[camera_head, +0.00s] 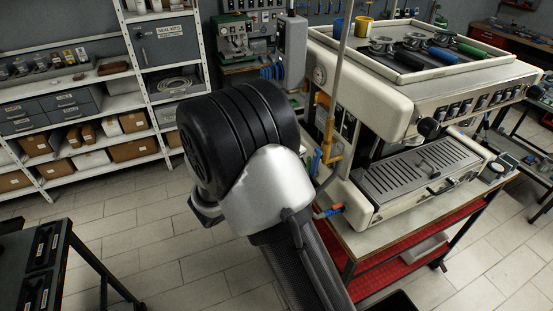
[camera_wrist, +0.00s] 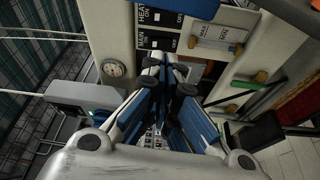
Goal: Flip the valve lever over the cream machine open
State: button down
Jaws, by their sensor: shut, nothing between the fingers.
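The cream machine (camera_head: 375,75) stands on a bench at the right in the head view. I cannot tell for sure which handle is the valve lever. In the wrist view my gripper (camera_wrist: 178,80) is shut and empty, its fingertips in front of a cream panel (camera_wrist: 120,30) with black ON/OFF labels. I cannot tell whether they touch it.
A green handle (camera_wrist: 252,85) and brass fittings are to the right. Tiled floor between is clear.

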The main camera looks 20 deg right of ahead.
aim_at(316, 163)
jog(key=s, duration=0.4)
jog(key=shift+a+f, duration=0.1)
jog(key=shift+f, duration=0.15)
jog(key=shift+a, duration=0.1)
jog(key=shift+s+f+n+y+b, duration=0.3)
jog(key=shift+s+n+b, duration=0.2)
jog(key=shift+s+n, duration=0.25)
jog(key=shift+w, duration=0.1)
